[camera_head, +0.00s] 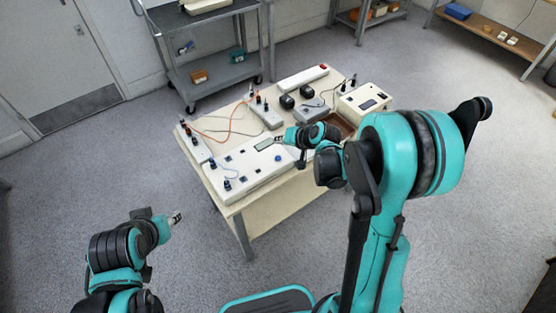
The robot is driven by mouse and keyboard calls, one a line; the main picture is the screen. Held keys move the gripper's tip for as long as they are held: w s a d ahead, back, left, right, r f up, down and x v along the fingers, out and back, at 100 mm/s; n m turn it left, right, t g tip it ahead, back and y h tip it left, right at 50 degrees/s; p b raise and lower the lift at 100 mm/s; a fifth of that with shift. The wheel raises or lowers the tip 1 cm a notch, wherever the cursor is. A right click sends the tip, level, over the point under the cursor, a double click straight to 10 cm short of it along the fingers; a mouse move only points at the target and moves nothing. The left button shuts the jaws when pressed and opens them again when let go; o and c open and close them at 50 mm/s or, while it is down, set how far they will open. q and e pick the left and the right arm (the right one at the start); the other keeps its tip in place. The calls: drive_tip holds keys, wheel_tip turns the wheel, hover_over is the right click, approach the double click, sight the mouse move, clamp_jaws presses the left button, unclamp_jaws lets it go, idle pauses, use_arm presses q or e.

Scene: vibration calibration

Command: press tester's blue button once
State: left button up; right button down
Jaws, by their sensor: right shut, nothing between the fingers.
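A long white panel device (245,176), which looks like the tester, lies along the table's near edge. It has a small grey display (264,144), dark posts and small blue parts. One blue round part (278,158) sits just below the display; I cannot tell for sure that it is the button. My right gripper (279,139) is shut and empty, with its tips at the display's right end, above or close to the panel; contact cannot be told. My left gripper (177,217) is off the table at the lower left, its jaw state too small to tell.
The table (235,206) also holds a beige box with a screen (364,101), a power strip (303,77), dark round parts, grey boxes and an orange cable (222,131). A grey cart (211,73) stands behind. The floor at left is clear.

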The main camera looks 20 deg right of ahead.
sight(280, 159)
wheel_tip(280, 159, down, 7)
drive_tip(key=b, duration=0.4)
drive_tip(key=shift+r+b, duration=0.2)
drive_tip(key=shift+b, duration=0.15)
idle(0.8)
drive_tip(key=shift+f+b, duration=0.35)
drive_tip(key=shift+b, duration=0.1)
drive_tip(key=shift+f+b, duration=0.4)
drive_tip(key=shift+f, duration=0.05)
idle(0.5)
drive_tip(key=shift+r, duration=0.1)
drive_tip(key=shift+r+p, duration=0.6)
drive_tip(key=shift+r, duration=0.15)
